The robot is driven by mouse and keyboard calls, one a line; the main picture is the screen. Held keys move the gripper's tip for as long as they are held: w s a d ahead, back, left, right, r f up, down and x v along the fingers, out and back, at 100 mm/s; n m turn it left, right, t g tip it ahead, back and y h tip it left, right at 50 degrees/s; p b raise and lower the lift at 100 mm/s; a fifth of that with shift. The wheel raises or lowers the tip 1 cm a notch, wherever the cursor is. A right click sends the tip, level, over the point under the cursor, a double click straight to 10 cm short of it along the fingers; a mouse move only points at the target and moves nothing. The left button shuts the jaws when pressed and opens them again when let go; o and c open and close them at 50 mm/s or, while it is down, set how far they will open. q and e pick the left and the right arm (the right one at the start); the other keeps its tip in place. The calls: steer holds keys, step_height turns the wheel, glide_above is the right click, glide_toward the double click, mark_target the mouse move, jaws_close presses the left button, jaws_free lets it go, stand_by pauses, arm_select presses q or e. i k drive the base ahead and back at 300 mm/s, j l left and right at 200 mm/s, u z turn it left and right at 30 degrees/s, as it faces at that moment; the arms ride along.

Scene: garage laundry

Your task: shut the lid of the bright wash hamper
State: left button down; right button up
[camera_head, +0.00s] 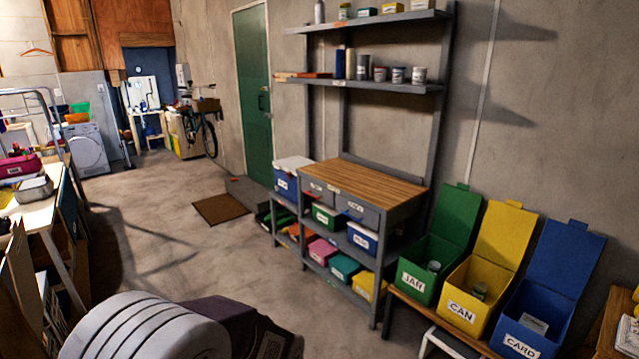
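I cannot make out a wash hamper for certain in this view. A white front-loading washing machine (87,148) stands far off at the left, with a green tub (80,108) and an orange basin (77,118) on or near its top. Three lidded bins stand at the right with their lids up: a green one (415,283), a yellow one (461,307) marked CAN, and a blue one (522,337) marked CARD. Neither of my grippers is in view.
A grey shelf bench (372,180) with storage boxes stands along the right wall. A bicycle (200,135) stands by the green door (253,90). A cluttered table (38,213) is at left. A grey ribbed rounded shape fills the bottom. The middle floor is open around a brown mat (220,208).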

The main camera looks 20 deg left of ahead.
mark_target(18, 254)
steer(key=i+j+u, duration=0.65)
steer(key=i+u, duration=0.3)
steer(key=i+j+u, duration=0.1)
steer(key=i+u, duration=0.7)
steer(key=u, duration=0.15)
steer(key=i+l+u, duration=0.3)
steer(key=i+u, duration=0.15)
